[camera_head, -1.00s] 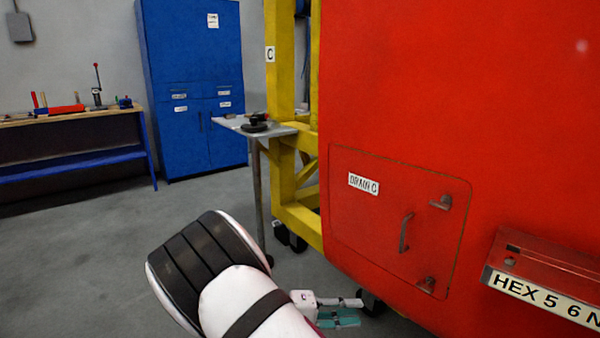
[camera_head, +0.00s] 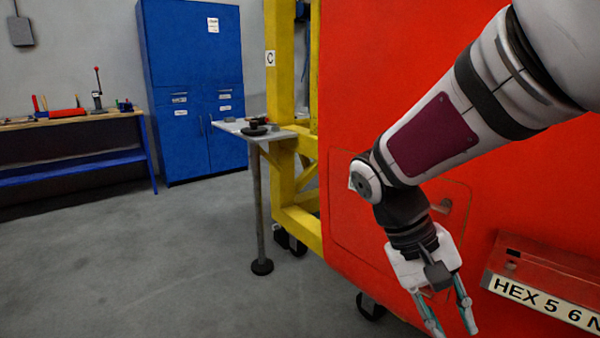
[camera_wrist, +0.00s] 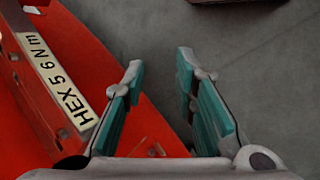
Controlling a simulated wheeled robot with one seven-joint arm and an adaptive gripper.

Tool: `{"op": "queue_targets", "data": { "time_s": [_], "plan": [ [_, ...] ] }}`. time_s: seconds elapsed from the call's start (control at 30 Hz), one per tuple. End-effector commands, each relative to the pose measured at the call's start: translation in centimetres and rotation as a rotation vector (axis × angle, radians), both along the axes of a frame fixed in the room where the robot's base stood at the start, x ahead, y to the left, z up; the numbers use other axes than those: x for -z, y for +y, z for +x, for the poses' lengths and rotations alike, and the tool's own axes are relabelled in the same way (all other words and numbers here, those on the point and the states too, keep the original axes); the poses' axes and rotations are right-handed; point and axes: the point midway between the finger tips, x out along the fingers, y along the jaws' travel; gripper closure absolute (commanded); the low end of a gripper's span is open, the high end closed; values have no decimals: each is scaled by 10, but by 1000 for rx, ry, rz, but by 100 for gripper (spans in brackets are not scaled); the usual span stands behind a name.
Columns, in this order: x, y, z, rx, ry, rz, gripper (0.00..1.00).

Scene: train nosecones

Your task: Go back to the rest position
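My gripper (camera_head: 449,318) is in the lower right of the head view, pointing down in front of the red nosecone (camera_head: 400,60). Its two teal-padded fingers are spread apart. In the wrist view my gripper (camera_wrist: 157,75) is open, with only grey floor and a red edge between and beyond the fingers. It holds nothing. My arm reaches in from the upper right and hides much of the drain hatch (camera_head: 345,225) and its label.
A red box with a "HEX 5 6 N" label (camera_head: 545,300) is right of my gripper; the label (camera_wrist: 57,82) reads "HEX 5 6 N m" in the wrist view. A yellow frame (camera_head: 280,80), small stand table (camera_head: 225,127), blue cabinet (camera_head: 190,60) and workbench (camera_head: 70,118) stand left. Floor at left is clear.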

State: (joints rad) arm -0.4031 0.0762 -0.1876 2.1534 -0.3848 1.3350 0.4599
Motion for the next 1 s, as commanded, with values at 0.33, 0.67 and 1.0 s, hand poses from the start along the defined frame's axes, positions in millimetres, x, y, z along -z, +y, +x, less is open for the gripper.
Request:
{"op": "queue_targets", "data": {
  "time_s": [0.33,0.67,1.0],
  "plan": [
    [-35,-5,-92,2,-130,278,74],
    [-37,7,-154,-40,-265,418,74],
    [-44,18,-178,-74,-353,464,74]
  ]
}}
